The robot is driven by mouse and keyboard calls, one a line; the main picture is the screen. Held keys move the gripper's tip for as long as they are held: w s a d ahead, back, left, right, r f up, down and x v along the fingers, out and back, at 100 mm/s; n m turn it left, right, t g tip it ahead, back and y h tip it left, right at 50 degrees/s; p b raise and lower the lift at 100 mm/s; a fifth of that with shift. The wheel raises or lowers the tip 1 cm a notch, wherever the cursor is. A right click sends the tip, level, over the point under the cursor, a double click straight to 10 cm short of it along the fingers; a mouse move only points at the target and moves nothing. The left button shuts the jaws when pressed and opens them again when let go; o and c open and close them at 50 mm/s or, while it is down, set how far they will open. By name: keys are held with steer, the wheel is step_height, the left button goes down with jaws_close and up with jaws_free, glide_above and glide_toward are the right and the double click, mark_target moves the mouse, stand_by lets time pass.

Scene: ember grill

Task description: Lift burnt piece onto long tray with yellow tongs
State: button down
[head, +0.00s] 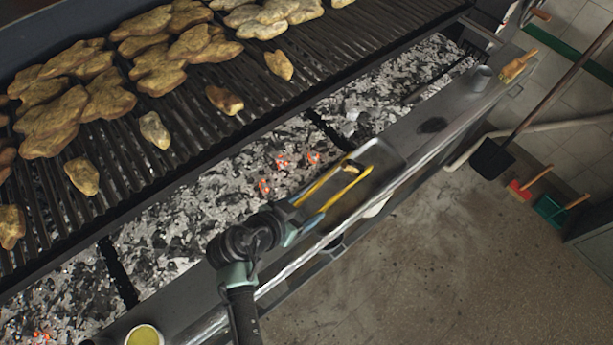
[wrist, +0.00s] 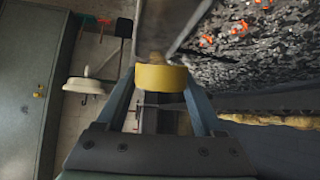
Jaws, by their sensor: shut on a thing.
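My gripper (head: 303,215) is shut on the yellow tongs (head: 325,187). In the wrist view the yellow body of the tongs (wrist: 160,77) sits between my gripper's blue fingers (wrist: 160,102). The tong arms reach over the long tray (head: 388,150), a grey metal tray on the grill's front ledge. A small brownish piece (head: 351,171) shows between the tong tips, over the tray. It also shows partly behind the tongs in the wrist view (wrist: 156,57). I cannot tell whether it touches the tray floor or how burnt it is.
The grill grate (head: 190,125) at the upper left holds many browned pieces. Grey coals with a few embers (head: 283,161) lie between grate and ledge. A metal cup (head: 482,77) and a brush (head: 517,66) stand farther along the ledge. A bowl (head: 144,336) is at the bottom left.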

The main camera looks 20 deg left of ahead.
step_height(320, 180, down, 8)
steer(key=b, duration=0.6)
steer(key=shift+r, duration=0.2)
steer(key=c, duration=0.5)
jaws_free()
steer(key=shift+c, duration=1.3)
steer(key=shift+s, duration=0.1)
